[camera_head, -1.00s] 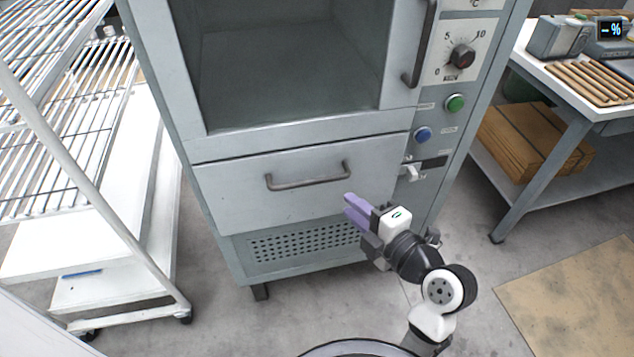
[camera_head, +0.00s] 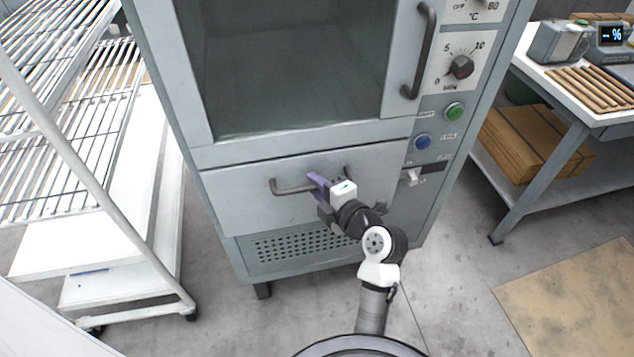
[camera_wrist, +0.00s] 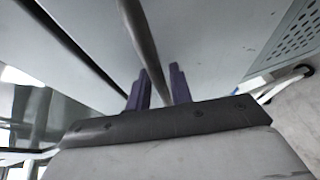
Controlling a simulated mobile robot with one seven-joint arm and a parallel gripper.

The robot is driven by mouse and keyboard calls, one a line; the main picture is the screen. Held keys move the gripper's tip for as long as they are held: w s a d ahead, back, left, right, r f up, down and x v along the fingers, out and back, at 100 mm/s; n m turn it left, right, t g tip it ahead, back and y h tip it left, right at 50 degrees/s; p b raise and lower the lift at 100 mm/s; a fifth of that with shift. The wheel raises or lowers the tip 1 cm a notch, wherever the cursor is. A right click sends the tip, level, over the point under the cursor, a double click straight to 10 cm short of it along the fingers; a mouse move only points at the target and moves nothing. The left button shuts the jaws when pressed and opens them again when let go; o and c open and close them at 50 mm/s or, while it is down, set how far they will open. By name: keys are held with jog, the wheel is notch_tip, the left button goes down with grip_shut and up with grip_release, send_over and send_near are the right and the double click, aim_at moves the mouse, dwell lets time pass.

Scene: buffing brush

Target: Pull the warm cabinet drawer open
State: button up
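The warm cabinet (camera_head: 300,150) stands in front of me. Its drawer (camera_head: 235,205) is a pale grey front below the glass-door compartment, and looks flush with the cabinet. The drawer's dark bar handle (camera_head: 290,190) runs across its upper part; my gripper hides part of its right half. My gripper (camera_head: 318,183) has purple fingers and is at the right half of the handle. In the wrist view, the handle bar (camera_wrist: 143,40) passes between the two spread fingers of my gripper (camera_wrist: 160,72). The fingers look open, with the bar close to them.
The upper door's handle (camera_head: 420,50) and the control panel with a dial (camera_head: 459,67) and buttons are above and right of the drawer. A wire rack trolley (camera_head: 80,130) stands at the left. A workbench (camera_head: 560,90) stands at the right.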

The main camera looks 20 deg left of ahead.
grip_shut()
jog(key=shift+d+f, duration=0.1)
dwell(0.4)
